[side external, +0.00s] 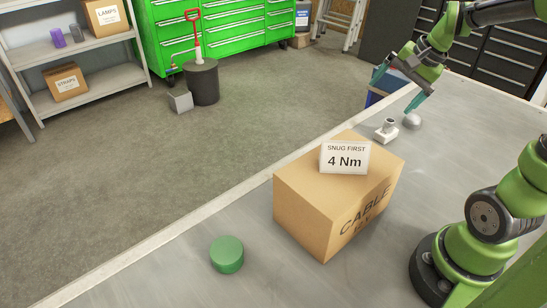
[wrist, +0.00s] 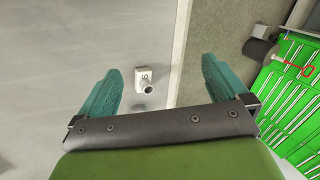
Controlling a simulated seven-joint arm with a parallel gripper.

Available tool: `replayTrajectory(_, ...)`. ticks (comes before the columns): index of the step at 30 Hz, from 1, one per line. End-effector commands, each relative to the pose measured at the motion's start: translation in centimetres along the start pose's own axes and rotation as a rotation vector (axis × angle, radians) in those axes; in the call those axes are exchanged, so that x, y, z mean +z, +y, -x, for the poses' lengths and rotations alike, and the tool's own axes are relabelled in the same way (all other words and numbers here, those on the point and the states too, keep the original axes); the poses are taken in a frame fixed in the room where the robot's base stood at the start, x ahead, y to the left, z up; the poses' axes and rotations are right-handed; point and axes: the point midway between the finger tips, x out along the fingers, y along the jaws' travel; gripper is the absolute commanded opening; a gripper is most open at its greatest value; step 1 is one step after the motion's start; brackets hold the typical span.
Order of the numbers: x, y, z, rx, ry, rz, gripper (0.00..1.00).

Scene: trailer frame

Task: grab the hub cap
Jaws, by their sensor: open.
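My gripper (side external: 395,92) is open and empty, with teal fingers spread wide.
A cardboard box (side external: 315,205) bears a "SNUG FIRST 4 Nm" sign (side external: 345,158). A green disc (side external: 227,254) lies near the table's front. The table between box and disc is clear.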

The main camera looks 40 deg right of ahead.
Motion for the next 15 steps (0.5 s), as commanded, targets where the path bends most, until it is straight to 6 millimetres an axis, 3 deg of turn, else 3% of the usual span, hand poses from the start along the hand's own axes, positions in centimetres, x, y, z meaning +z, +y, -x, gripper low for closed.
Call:
replayTrajectory(1,3.5,-0.7,0.6,-0.025,-0.001,0.161,1.00)
replayTrajectory(6,12.7,-0.4,2.0,-0.098,0.020,0.628,1.00)
replayTrajectory(10,17.2,0.5,3.0,-0.159,0.039,0.830,1.00)
replayTrajectory(13,19.3,0.7,3.9,-0.203,0.045,0.905,1.00)
replayTrajectory(15,20.1,0.5,4.5,-0.232,0.052,0.934,0.95)
